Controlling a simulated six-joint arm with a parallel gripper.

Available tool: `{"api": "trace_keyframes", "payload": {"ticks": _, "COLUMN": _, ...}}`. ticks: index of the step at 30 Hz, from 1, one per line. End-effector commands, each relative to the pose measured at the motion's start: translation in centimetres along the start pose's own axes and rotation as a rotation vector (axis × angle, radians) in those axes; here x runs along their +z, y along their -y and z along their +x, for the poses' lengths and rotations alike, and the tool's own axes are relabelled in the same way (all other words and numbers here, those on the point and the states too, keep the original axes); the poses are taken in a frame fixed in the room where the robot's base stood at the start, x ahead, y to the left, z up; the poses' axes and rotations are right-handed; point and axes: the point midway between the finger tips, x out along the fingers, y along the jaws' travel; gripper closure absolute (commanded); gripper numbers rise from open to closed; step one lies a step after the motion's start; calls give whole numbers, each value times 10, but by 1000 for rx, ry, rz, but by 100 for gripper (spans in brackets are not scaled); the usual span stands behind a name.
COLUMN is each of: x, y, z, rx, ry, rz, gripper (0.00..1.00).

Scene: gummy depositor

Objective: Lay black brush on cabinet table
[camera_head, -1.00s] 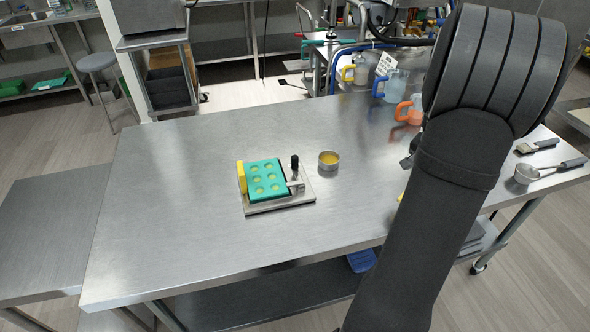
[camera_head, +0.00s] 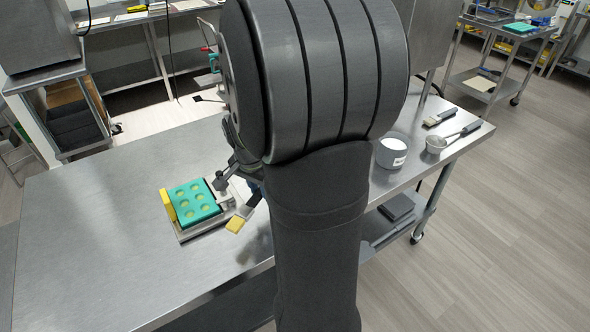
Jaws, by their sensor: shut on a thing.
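My gripper (camera_head: 242,165) is mostly hidden behind my own arm, at the right of the green mould. A second, black-handled brush (camera_head: 439,118) with pale bristles lies at the table's far right. The steel table (camera_head: 90,235) fills the left and middle; whether it is the cabinet table cannot be told.
The green mould (camera_head: 193,203) sits on a metal plate with a yellow scraper (camera_head: 168,205) at its left. A grey tub (camera_head: 391,152) and a metal scoop (camera_head: 437,144) stand at the right. The table's left part is clear.

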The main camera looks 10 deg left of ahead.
Motion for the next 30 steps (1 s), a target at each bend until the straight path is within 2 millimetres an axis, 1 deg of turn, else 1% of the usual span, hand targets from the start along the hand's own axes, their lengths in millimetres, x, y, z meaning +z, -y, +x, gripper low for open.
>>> {"api": "trace_keyframes", "payload": {"ticks": 1, "x": 20, "y": 5, "z": -4, "rx": 2, "ry": 10, "rz": -11, "gripper": 100}}
{"api": "trace_keyframes", "payload": {"ticks": 3, "x": 42, "y": 9, "z": -8, "rx": 7, "ry": 23, "rz": -13, "gripper": 100}}
{"api": "trace_keyframes", "payload": {"ticks": 6, "x": 67, "y": 11, "z": -13, "rx": 16, "ry": 37, "rz": -15, "gripper": 100}}
{"api": "trace_keyframes", "payload": {"ticks": 10, "x": 88, "y": 12, "z": -17, "rx": 23, "ry": 48, "rz": -16, "gripper": 100}}
{"api": "trace_keyframes", "payload": {"ticks": 12, "x": 95, "y": 11, "z": -18, "rx": 27, "ry": 52, "rz": -15, "gripper": 100}}
{"api": "trace_keyframes", "payload": {"ticks": 15, "x": 99, "y": 11, "z": -19, "rx": 29, "ry": 55, "rz": -14, "gripper": 100}}
{"api": "trace_keyframes", "payload": {"ticks": 25, "x": 99, "y": 11, "z": -18, "rx": 30, "ry": 55, "rz": -14, "gripper": 100}}
{"api": "trace_keyframes", "payload": {"ticks": 30, "x": 100, "y": 11, "z": -9, "rx": 31, "ry": 55, "rz": -14, "gripper": 100}}
